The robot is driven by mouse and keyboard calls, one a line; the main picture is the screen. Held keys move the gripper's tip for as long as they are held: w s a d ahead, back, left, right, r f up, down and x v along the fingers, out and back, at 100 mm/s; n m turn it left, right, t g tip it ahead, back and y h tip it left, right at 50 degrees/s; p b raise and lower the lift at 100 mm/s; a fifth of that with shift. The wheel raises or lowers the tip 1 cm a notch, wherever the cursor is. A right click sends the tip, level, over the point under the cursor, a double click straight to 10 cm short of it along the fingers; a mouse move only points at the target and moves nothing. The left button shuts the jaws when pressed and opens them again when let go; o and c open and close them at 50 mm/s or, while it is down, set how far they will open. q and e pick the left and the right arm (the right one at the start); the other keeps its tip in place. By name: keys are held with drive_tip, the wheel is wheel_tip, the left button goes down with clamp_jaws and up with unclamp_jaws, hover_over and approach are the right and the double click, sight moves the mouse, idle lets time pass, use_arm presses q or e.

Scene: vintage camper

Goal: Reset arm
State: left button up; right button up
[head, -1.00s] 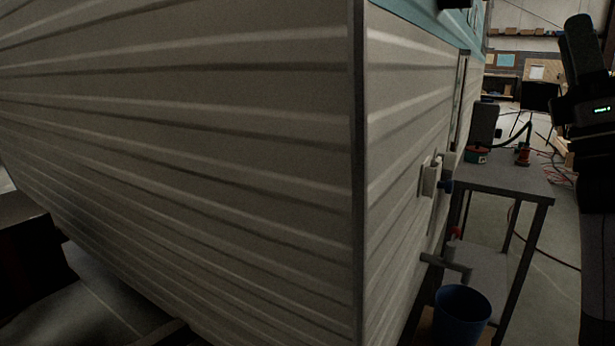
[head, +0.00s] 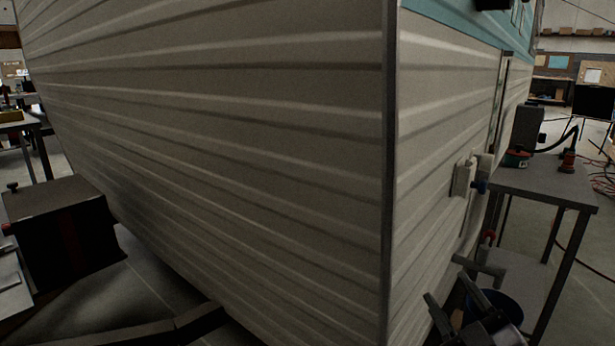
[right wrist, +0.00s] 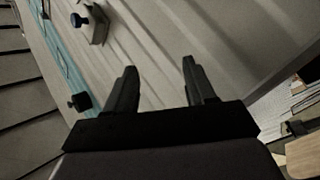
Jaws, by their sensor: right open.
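My right gripper (head: 451,312) shows at the bottom right of the head view, in front of the camper's side and partly over the blue bucket. In the right wrist view its two dark fingers (right wrist: 158,85) are spread apart with nothing between them. The camper's ribbed cream wall lies beyond the fingers there. My left gripper does not show in the head view.
The cream camper (head: 230,130) fills the middle, its corner close ahead. At right stand a grey workbench (head: 545,190), a wall fitting (head: 464,178), a pipe outlet (head: 480,266) and a blue bucket (head: 510,300). A dark box (head: 60,225) sits at left.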

drive_tip(key=s+a+f+m+g+y, duration=0.4)
drive_tip(key=s+a+f+m+g, duration=0.35)
drive_tip(key=s+a+f, duration=0.65)
use_arm(q)
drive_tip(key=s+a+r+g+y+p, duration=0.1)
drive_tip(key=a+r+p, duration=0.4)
drive_tip(key=p, duration=1.2)
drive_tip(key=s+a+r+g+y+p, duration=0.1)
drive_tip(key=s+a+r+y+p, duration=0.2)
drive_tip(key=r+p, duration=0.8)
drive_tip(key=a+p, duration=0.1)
drive_tip(key=p, duration=0.5)
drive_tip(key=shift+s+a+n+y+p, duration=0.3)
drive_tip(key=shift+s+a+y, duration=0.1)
use_arm(e)
drive_tip(key=s+d+r+g+h, duration=0.1)
drive_tip(key=s+d+r+h, duration=0.1)
drive_tip(key=d+r, duration=0.3)
drive_tip(key=s+d+r+g+h, duration=0.1)
drive_tip(key=s+d+r+h, duration=0.2)
drive_tip(key=d+r, duration=0.3)
wheel_tip(320, 180, up, 6)
drive_tip(key=shift+d+f, duration=0.1)
drive_tip(key=shift+d, duration=0.15)
